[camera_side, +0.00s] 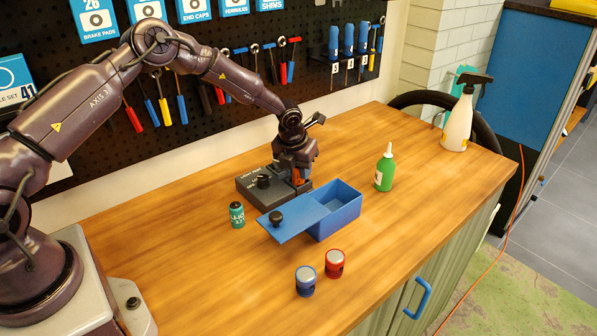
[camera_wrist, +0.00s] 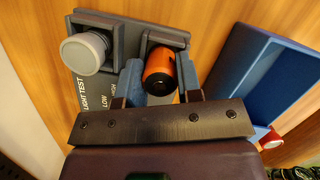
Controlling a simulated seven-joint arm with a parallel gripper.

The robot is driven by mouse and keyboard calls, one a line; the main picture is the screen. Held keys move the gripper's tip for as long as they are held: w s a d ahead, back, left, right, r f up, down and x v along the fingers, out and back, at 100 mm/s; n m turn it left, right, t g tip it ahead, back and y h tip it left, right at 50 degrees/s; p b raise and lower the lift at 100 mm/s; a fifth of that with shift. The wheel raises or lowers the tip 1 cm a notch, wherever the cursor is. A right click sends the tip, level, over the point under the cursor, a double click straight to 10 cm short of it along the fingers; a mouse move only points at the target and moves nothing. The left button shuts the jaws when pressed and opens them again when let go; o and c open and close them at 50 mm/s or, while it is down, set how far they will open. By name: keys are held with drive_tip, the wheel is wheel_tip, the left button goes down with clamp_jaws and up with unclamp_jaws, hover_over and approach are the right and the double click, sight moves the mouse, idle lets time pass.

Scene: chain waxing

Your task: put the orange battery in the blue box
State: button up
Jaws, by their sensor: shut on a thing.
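The orange battery (camera_wrist: 160,75) is between the blue fingers of my gripper (camera_wrist: 162,84) in the wrist view. In the side view, a bit of orange battery (camera_side: 296,174) shows under my gripper (camera_side: 297,180). My gripper is shut on it, at the right end of the dark light tester (camera_side: 247,190); I cannot tell whether the battery still touches the tester's holder. The blue box (camera_side: 343,217) stands just in front and to the right. Its blue lid (camera_side: 293,224), with a black knob, is slid to the left, so the right part of the box is open and looks empty.
A green battery (camera_side: 237,215) stands left of the lid. A blue battery (camera_side: 305,281) and a red battery (camera_side: 335,263) stand in front of the box. A green bottle (camera_side: 385,170) stands right of the box; a spray bottle (camera_side: 459,120) is farther back. The right front of the bench is clear.

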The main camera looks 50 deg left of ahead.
wheel_tip(320, 180, up, 3)
drive_tip(key=shift+f, duration=0.1)
drive_tip(key=s+d+r, duration=0.2)
drive_tip(key=s+r, duration=0.7)
drive_tip(key=s, duration=0.4)
drive_tip(key=w+d+f, duration=0.1)
drive_tip(key=d, duration=0.1)
drive_tip(key=w+d+f+m, duration=0.1)
drive_tip(key=w+d, duration=0.1)
drive_tip(key=d, duration=0.1)
drive_tip(key=w+d+f+m, duration=0.1)
drive_tip(key=d, duration=0.2)
drive_tip(key=shift+w+f+h, duration=0.25)
drive_tip(key=shift+w+h, duration=0.05)
drive_tip(key=shift+w, duration=0.1)
drive_tip(key=w+d+m, duration=0.1)
drive_tip(key=w+d, duration=0.1)
drive_tip(key=w, duration=0.5)
drive_tip(key=shift+m, duration=0.3)
drive_tip(key=x, duration=0.2)
drive_tip(key=s+x, duration=0.1)
drive_tip(key=x, duration=0.2)
drive_tip(key=shift+d+f, duration=0.15)
drive_tip(key=shift+f, duration=2.45)
